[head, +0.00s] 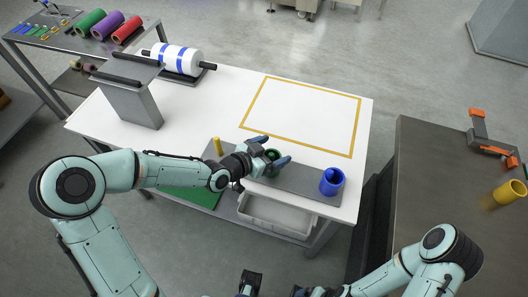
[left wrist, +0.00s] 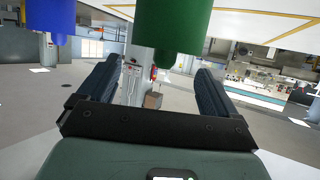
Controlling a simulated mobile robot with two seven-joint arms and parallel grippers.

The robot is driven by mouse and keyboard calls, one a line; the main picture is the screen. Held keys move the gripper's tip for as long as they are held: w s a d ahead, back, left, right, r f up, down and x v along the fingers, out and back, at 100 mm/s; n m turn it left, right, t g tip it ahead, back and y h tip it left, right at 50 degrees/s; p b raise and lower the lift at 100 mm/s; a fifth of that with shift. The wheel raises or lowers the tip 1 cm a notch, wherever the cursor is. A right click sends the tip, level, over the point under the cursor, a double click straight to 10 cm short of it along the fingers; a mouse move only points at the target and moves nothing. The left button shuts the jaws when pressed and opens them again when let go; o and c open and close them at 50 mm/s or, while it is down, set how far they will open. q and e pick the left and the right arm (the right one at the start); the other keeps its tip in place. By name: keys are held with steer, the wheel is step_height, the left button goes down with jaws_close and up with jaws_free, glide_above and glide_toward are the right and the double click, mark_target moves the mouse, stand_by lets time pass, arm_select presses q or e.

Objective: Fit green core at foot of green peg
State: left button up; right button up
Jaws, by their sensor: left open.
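The green core (head: 273,155) stands on the grey strip at the table's front, its dark hole facing up. My left gripper (head: 270,151) is open, with one finger on each side of the core. In the left wrist view the green core (left wrist: 172,25) shows at the top between the two spread fingers. I cannot see a gap or contact clearly. The green peg is not discernible; the core and gripper cover that spot. My right arm comes in at the bottom right, and its gripper is mostly cut off by the frame edge.
A blue core (head: 332,181) stands at the right end of the grey strip (head: 300,180). A yellow peg (head: 217,146) stands left of my left gripper. A yellow core (head: 509,193) is on the dark right-hand table (head: 440,170). The yellow-bordered area (head: 305,115) is clear.

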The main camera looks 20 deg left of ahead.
arm_select(q)
steer(key=p+v, duration=0.4)
steer(key=v, duration=0.9)
arm_select(e)
steer(key=r, duration=0.1)
steer(key=w+r, duration=0.1)
steer(key=r, duration=0.2)
steer(key=shift+w+r, duration=0.25)
steer(key=shift+w, duration=0.05)
arm_select(q)
steer(key=shift+s, duration=0.15)
arm_select(e)
steer(key=shift+s, duration=0.1)
